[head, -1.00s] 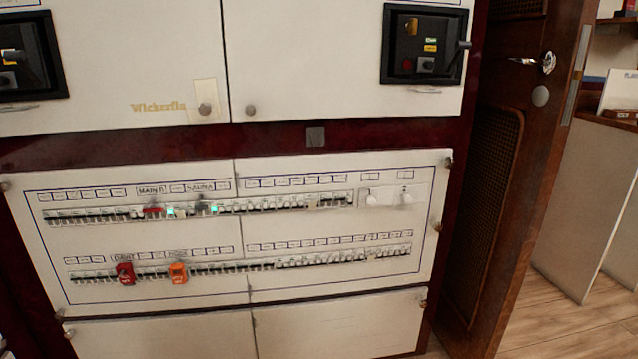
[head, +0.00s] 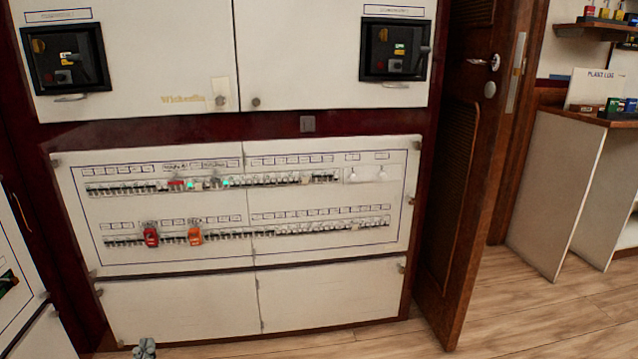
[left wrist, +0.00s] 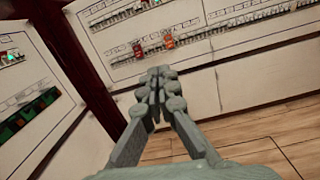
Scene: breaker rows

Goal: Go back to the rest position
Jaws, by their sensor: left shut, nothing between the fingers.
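My left gripper (head: 145,348) barely shows at the bottom edge of the head view, low in front of the white cabinet. In the left wrist view my left gripper (left wrist: 158,88) is shut and empty, its fingers together, pointing at the lower cabinet doors. It looks apart from the cabinet. The breaker panel (head: 240,268) carries two rows of breakers. A red lockout (head: 151,237) and an orange lockout (head: 195,236) sit on the lower row. They also show in the left wrist view as red (left wrist: 138,50) and orange (left wrist: 169,41). My right gripper is not in view.
Two black switch units (head: 66,58) and (head: 395,50) sit in the upper doors. A dark wooden door (head: 465,170) stands open at the right. Beyond it is a white desk (head: 555,190). Another panel (head: 25,300) stands at the left edge. Wooden floor (head: 400,340) is bare at lower right.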

